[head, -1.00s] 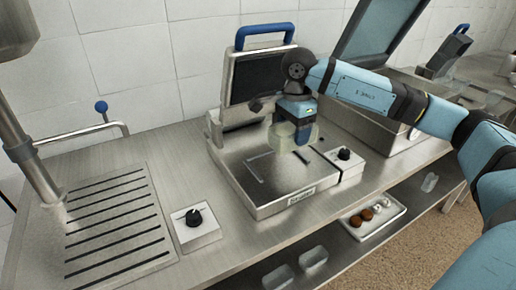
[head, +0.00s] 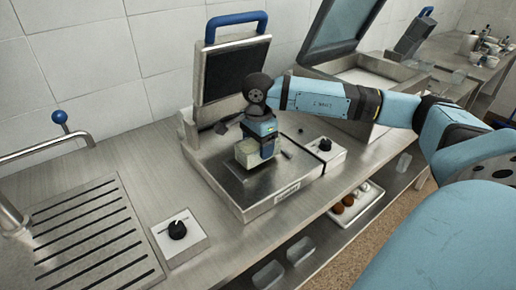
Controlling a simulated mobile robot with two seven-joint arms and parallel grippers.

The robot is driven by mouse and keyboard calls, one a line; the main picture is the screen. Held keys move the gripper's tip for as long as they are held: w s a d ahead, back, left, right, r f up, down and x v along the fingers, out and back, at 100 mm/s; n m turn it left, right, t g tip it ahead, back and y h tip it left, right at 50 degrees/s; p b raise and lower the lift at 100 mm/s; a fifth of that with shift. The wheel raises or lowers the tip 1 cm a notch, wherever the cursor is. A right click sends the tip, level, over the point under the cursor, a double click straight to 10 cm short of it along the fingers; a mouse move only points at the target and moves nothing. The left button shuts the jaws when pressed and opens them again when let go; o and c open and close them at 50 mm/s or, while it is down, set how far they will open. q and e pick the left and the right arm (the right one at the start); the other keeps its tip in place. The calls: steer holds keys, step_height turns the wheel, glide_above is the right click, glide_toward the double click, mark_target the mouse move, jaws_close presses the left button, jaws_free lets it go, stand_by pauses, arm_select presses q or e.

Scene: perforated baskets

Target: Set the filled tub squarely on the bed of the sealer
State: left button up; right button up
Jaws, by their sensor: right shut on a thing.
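The pale, translucent tub (head: 245,158) is held over the bed (head: 240,183) of the sealer, in the middle part of the bed. I cannot make out what is in it. My right gripper (head: 265,151) points down and is shut on the tub, with its dark blue body hiding the tub's right side. Whether the tub's bottom touches the bed is unclear. The sealer's lid (head: 235,71), with a blue handle (head: 236,22), stands raised behind the tub. My left gripper is not in view.
A control box with a black knob (head: 325,144) adjoins the sealer's right side; another knob box (head: 178,232) is at front left. A slotted drain board (head: 85,235) lies left. On the shelf below are clear tubs (head: 268,273) and a white tray (head: 369,203).

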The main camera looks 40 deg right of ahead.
steer(key=shift+f, duration=0.55)
steer(key=shift+f, duration=0.2)
steer(key=o, duration=1.1)
steer(key=shift+c, duration=0.2)
steer(key=shift+r, duration=0.1)
step_height(320, 180, up, 12)
steer(key=shift+r+p, duration=0.15)
steer(key=shift+p, duration=0.15)
